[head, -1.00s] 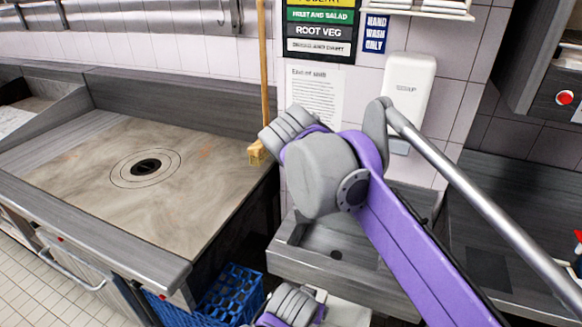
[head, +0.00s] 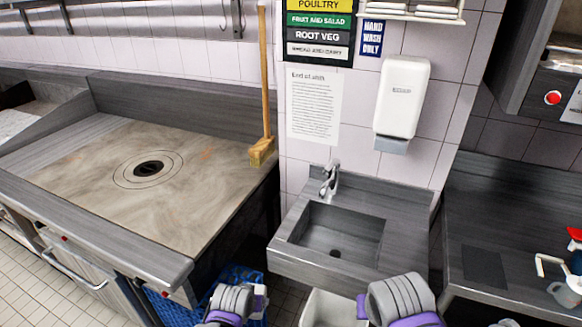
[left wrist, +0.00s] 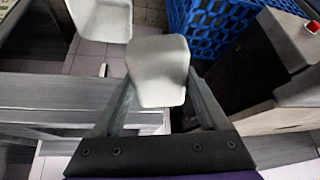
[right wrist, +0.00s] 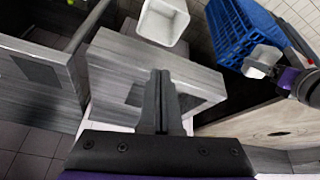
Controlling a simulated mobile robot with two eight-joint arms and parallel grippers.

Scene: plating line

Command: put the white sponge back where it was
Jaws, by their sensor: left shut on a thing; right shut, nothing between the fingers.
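The white sponge (left wrist: 160,72) is a pale block with rounded edges, held between the fingers of my left gripper (left wrist: 158,95). My left gripper is shut on it. The sponge also shows at the upper right of the right wrist view (right wrist: 262,61), near the blue crate. My right gripper (right wrist: 162,85) is shut and empty, with the grey sink unit behind its fingers.
A grey hand sink (head: 330,235) with a tap stands in the middle. Below it is a white bin (head: 335,308). A blue crate (head: 232,280) is on the floor left of it. A griddle (head: 110,200) with a wooden-handled brush (head: 263,150) fills the left. A grey counter (head: 500,215) is at right.

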